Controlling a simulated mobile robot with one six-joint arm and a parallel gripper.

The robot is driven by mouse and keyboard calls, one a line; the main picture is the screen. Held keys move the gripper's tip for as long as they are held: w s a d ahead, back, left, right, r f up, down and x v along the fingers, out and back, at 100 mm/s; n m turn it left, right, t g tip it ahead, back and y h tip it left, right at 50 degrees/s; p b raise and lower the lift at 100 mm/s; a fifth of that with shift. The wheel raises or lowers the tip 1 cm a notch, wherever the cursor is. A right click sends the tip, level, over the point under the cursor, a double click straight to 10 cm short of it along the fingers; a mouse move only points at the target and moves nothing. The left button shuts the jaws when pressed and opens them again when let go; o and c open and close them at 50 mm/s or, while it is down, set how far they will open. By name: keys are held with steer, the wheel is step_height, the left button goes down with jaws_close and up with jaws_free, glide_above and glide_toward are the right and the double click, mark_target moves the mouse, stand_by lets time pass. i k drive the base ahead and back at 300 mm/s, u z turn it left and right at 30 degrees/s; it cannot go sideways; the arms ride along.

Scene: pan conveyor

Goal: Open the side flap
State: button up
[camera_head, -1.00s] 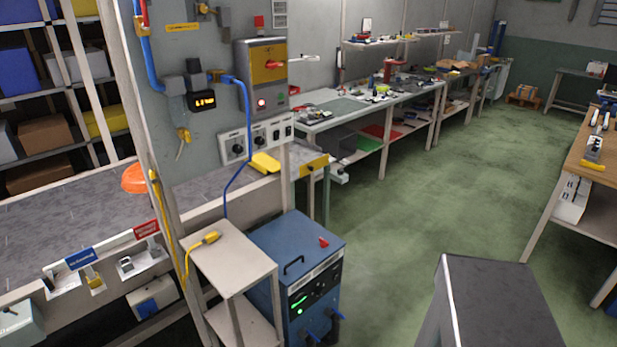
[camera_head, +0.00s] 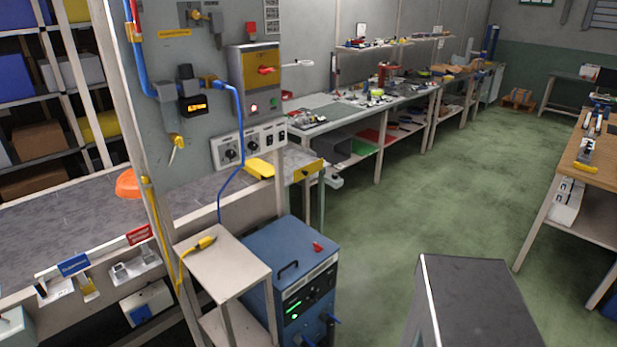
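My gripper is not in view. I cannot tell for sure which part is the side flap. The conveyor's grey bed (camera_head: 70,215) runs along the left, behind an upright grey panel (camera_head: 185,55). Along its near side rail sit a blue label (camera_head: 74,264), a red label (camera_head: 139,233) and small metal fittings (camera_head: 135,268); they are too small to read. A grey switch box (camera_head: 255,82) with a yellow front and a red handle is on the panel. A yellow piece (camera_head: 259,168) lies below the row of black knobs (camera_head: 232,151).
A blue cabinet (camera_head: 290,262) with green lights stands beside a small beige stand (camera_head: 222,262), where a yellow plug (camera_head: 206,243) lies. Blue and yellow cables hang nearby. Workbenches line the back wall, and a wooden-topped bench (camera_head: 597,160) stands at right.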

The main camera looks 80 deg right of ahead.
mark_target(303, 172)
steer(key=u, duration=0.05)
steer(key=k, duration=2.6)
steer(key=z, duration=1)
steer(key=i, duration=0.9)
